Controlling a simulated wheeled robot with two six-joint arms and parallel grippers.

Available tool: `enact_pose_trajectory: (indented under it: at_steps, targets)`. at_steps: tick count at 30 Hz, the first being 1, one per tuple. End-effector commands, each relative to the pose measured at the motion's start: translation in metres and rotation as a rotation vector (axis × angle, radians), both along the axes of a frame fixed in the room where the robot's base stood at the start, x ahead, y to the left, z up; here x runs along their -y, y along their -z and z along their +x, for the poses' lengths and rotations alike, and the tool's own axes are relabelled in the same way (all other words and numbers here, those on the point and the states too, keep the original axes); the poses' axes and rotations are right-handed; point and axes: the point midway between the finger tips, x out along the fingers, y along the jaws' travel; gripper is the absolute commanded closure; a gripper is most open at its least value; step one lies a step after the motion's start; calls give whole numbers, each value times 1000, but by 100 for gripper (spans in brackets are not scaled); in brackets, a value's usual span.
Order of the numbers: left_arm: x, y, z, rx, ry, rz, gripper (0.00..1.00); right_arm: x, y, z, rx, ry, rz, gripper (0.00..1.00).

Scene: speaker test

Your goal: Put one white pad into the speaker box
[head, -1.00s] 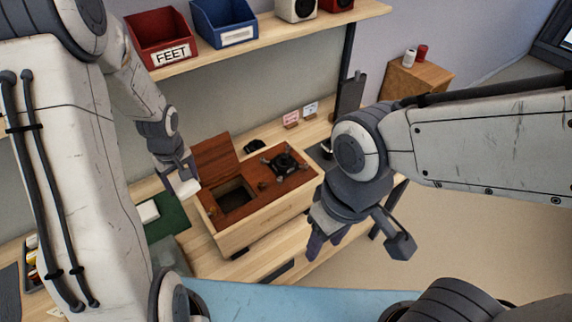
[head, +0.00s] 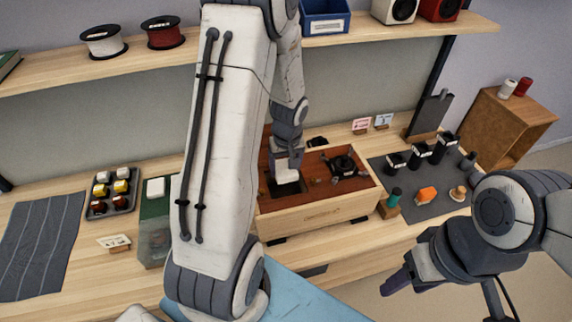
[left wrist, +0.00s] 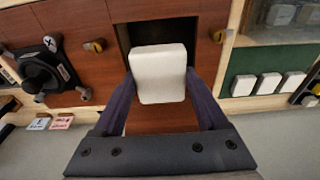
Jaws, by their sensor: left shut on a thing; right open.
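The wooden speaker box (head: 320,212) stands on the bench with a reddish-brown top and a dark square opening (left wrist: 122,35). My left gripper (head: 287,168) is shut on a white pad (head: 287,176) at the opening. In the left wrist view the pad (left wrist: 158,73) sits between both fingers and overlaps the opening's near edge; its exact height is unclear. More white pads (left wrist: 243,85) lie on a green surface beside the box; one white block (head: 155,187) shows there in the head view. My right gripper (head: 440,286) is open and empty at the lower right, away from the bench.
A black driver (head: 343,165) sits on the box top, with small knobs around the opening. A dark mat (head: 420,196) with several small parts lies to the right. A tray (head: 112,192) of coloured parts and a grey cloth (head: 42,245) lie left. A shelf runs behind.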

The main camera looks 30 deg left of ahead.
Motion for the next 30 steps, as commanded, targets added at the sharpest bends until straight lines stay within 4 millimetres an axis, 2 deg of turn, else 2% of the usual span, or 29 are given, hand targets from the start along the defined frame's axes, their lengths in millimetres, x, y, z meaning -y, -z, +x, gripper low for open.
enact_pose_trajectory:
  at_steps: [1, 15, 28, 29, 30]
  targets:
    - [0, 10, 0, 0, 1, 0, 75, 0, 9, 0, 0, 0, 0, 44]
    - [2, 55, 1, 0, 3, 0, 75, 0, 53, 0, 0, -3, 0, 44]
    - [2, 59, 1, 0, 3, 0, 75, 0, 57, 0, 0, -3, 0, 44]
    - [2, 59, 1, 0, 3, 0, 17, 0, 57, 0, 0, -3, 0, 44]
    - [2, 59, 1, 0, 3, 0, 2, 0, 57, 0, 0, -3, 0, 44]
